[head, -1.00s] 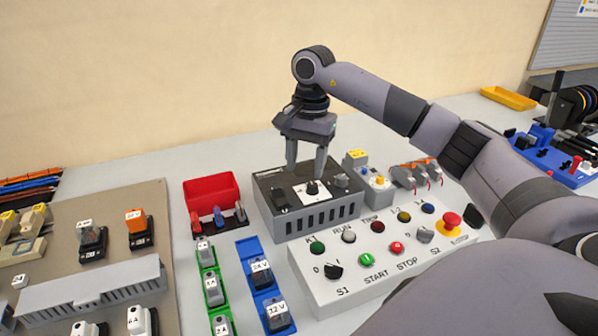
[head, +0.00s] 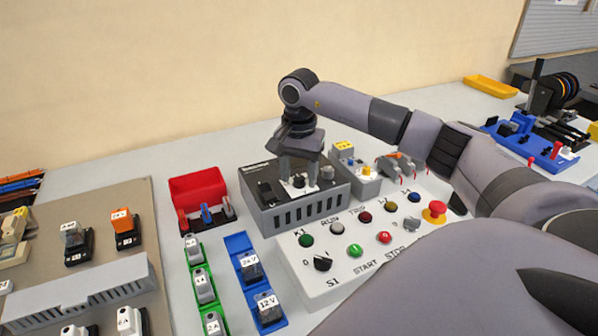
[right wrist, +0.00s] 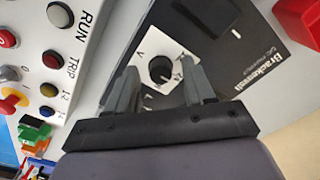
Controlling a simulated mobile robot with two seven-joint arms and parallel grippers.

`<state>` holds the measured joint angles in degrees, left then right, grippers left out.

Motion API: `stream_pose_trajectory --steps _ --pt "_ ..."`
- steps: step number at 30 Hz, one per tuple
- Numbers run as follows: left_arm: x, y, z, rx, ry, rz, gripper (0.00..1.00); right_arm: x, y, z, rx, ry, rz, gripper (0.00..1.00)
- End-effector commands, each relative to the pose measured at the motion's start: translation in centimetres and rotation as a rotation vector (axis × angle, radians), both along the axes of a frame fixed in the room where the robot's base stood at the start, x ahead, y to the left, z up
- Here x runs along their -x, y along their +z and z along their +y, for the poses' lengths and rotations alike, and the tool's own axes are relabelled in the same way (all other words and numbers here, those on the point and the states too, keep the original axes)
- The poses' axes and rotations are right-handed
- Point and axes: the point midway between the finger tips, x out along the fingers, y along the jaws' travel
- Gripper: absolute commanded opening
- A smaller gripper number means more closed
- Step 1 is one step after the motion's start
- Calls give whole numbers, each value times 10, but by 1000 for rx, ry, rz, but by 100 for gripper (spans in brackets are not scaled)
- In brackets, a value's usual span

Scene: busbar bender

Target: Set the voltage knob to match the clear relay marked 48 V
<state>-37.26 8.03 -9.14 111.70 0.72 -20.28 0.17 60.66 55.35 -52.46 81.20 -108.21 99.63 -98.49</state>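The black voltage knob (head: 298,182) sits on a white square plate on top of the grey power supply box (head: 310,212). My right gripper (head: 299,177) points down over it, its fingers open on either side of the knob. In the right wrist view the knob (right wrist: 161,70) lies between the two fingertips, with a gap on each side. A clear relay (head: 72,236) stands in a black socket on the beige panel at left; its label is too small to read surely. An orange relay (head: 122,222) stands beside it. My left gripper is not in view.
The white control panel (head: 300,268) with buttons and a red emergency stop (head: 435,209) lies in front of the box.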

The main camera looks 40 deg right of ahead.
Motion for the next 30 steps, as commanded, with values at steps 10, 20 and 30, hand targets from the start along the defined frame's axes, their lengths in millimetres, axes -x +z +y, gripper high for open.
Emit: stream_pose_trajectory --steps 10,20,30 --pt "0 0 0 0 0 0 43 0 0 0 -1 -2 0 0" --pt "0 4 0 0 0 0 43 0 2 0 -1 -107 0 0" --pt "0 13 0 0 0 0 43 -1 2 0 -1 -395 0 0"
